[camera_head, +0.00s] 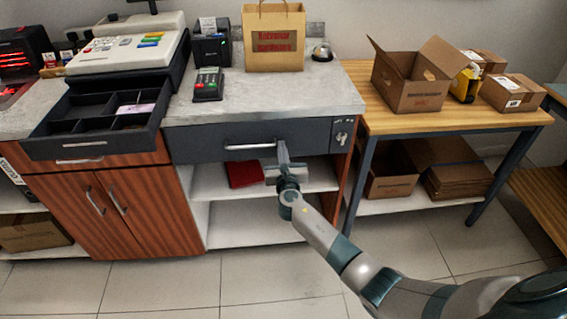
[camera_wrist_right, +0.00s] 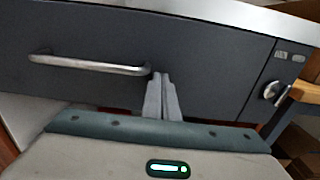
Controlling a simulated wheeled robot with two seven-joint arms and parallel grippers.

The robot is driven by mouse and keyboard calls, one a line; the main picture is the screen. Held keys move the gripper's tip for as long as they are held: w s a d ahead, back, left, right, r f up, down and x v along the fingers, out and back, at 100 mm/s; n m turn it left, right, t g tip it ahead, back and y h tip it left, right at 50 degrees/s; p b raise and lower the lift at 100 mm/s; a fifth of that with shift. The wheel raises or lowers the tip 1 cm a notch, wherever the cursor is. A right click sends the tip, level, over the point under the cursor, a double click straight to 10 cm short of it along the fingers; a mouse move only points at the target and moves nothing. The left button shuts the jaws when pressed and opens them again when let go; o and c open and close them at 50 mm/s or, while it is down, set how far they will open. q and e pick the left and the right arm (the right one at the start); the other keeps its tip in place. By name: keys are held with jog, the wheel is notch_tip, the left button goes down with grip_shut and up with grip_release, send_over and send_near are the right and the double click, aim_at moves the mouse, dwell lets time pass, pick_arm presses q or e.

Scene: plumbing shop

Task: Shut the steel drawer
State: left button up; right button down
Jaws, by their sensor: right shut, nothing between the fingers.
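The steel drawer (camera_head: 205,145) is the dark grey front under the counter, with a silver bar handle (camera_head: 248,146). Its front looks level or nearly level with the lock panel (camera_head: 343,135) beside it; a small gap cannot be ruled out. The drawer front also fills much of the right wrist view (camera_wrist_right: 210,60), with the handle (camera_wrist_right: 90,65) at left. My right gripper (camera_head: 282,146) is shut and empty. Its fingertips (camera_wrist_right: 160,76) are at the drawer front, just right of the handle; I cannot tell whether they touch. My left gripper is not in view.
An open cash drawer (camera_head: 95,148) juts out at left under the register (camera_head: 125,50). A wooden table (camera_head: 440,120) with boxes stands at right. The tiled floor in front is clear.

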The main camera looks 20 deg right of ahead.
jog(key=shift+w+d+r, duration=0.15)
jog(key=shift+w+r, duration=0.15)
jog(key=shift+r, duration=0.05)
jog(key=shift+r, duration=0.15)
jog(key=v, duration=1.7)
jog(key=shift+s+a+f, duration=0.2)
jog(key=shift+s+f, duration=0.15)
jog(key=shift+s, duration=0.05)
